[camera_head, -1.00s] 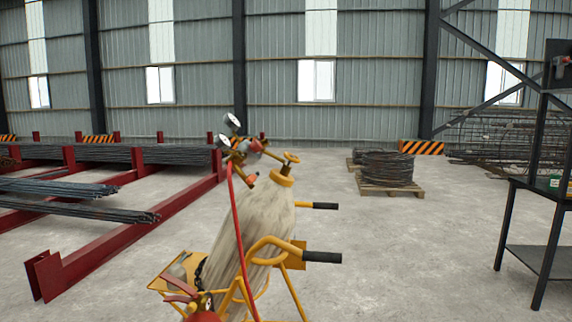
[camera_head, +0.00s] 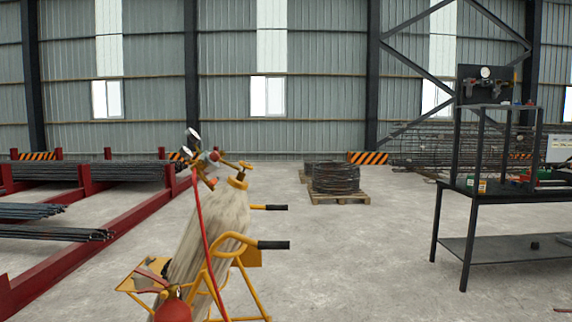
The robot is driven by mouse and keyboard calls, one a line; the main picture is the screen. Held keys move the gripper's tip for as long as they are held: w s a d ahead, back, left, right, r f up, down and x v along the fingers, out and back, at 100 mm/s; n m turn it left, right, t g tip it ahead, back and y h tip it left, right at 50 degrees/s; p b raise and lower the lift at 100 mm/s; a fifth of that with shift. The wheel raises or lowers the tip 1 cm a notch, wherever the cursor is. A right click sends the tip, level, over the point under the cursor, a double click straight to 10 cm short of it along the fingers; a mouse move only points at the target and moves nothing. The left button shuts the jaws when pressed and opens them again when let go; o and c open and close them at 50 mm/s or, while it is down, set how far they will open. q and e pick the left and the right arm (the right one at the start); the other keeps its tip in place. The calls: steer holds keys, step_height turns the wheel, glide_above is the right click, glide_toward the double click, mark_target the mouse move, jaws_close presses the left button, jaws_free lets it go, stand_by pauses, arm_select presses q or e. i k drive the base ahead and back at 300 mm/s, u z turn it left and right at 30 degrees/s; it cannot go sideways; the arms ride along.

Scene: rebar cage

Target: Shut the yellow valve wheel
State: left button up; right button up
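The yellow valve wheel (camera_head: 246,165) sits on top of a pale, worn gas cylinder (camera_head: 212,228) in front of me, left of centre. The cylinder leans in a yellow hand cart (camera_head: 247,258) with black handle grips. Pressure gauges (camera_head: 192,138) and a regulator are fixed beside the wheel, and a red hose (camera_head: 200,220) runs down from them. Whether the valve is open or shut cannot be told from here. Neither of my grippers shows in the head view.
A red fire extinguisher (camera_head: 173,307) stands at the cart's foot. Red racks with rebar (camera_head: 92,182) are at left. A wire coil (camera_head: 336,178) lies on a pallet behind. A dark workbench (camera_head: 500,195) stands at right. The concrete floor (camera_head: 360,260) between cart and bench is clear.

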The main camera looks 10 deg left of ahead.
mark_target(245, 166)
steer(key=z, duration=0.6)
steer(key=i, duration=1.15)
steer(key=z, duration=0.15)
